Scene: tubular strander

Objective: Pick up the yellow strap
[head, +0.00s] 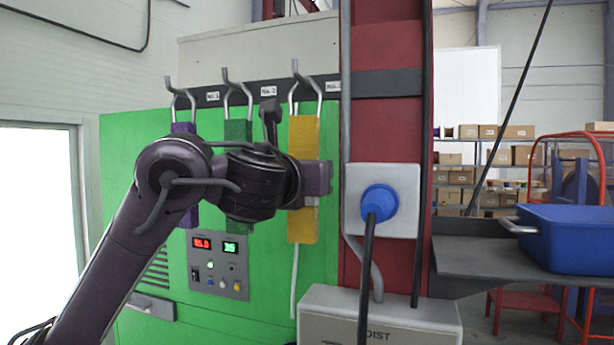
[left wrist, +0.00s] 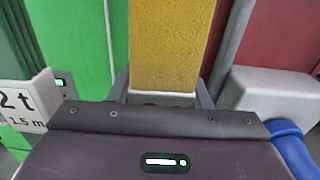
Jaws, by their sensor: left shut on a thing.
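The yellow strap (head: 303,133) hangs from the rightmost hook on the dark rail, in front of the green cabinet. My left gripper (head: 312,190) reaches in from the left and is shut on the strap around its middle. In the left wrist view the yellow strap (left wrist: 170,45) runs down between the two fingers of the gripper (left wrist: 162,98). The strap's upper loop is still over the hook (head: 296,72). My right gripper is not in view.
A purple strap (head: 184,128) and a green strap (head: 238,130) hang to the left, partly behind my arm. A red column with a blue plug (head: 380,202) stands close on the right. A control panel (head: 217,264) sits below; a blue bin (head: 566,238) rests on a shelf at right.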

